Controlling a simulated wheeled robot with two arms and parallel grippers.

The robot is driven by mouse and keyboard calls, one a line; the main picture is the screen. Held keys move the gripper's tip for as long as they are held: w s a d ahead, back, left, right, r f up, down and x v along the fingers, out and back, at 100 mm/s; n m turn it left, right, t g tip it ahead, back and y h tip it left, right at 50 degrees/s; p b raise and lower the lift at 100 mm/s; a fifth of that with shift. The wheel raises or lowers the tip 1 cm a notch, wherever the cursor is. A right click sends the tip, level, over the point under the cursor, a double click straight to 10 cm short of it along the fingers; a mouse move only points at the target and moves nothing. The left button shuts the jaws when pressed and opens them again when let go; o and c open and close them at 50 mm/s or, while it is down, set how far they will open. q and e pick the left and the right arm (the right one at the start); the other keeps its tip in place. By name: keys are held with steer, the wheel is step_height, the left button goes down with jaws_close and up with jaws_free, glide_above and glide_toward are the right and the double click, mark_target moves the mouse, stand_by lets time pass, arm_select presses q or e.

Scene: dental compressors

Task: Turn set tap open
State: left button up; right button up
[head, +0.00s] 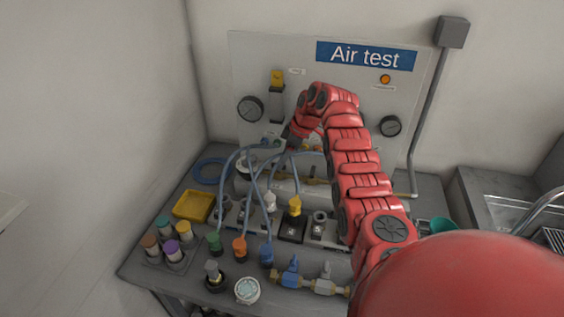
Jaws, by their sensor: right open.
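My right arm reaches in from the lower right. Its gripper (288,138) is open, close in front of the lower middle of the Air test panel (250,80). The fingers are small and partly hidden by the wrist, so I cannot tell whether they touch anything. Brass fittings (317,180) show just below the wrist, partly behind hoses and the arm. I cannot tell which fitting is the set tap, nor how its handle stands. A blue-handled valve (290,272) lies at the bench's front. My left gripper is out of view.
Blue hoses (226,165) arch over the bench middle, close to the gripper. Gauges (250,109) and a yellow-topped regulator (277,90) are on the panel. A yellow tray (194,206) and several coloured-top parts (172,250) stand left. A sink (515,215) is at right.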

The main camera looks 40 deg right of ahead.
steer(key=v, duration=1.6)
steer(key=shift+s+r+b, duration=0.15)
steer(key=shift+r+b, duration=0.05)
steer(key=shift+b, duration=0.2)
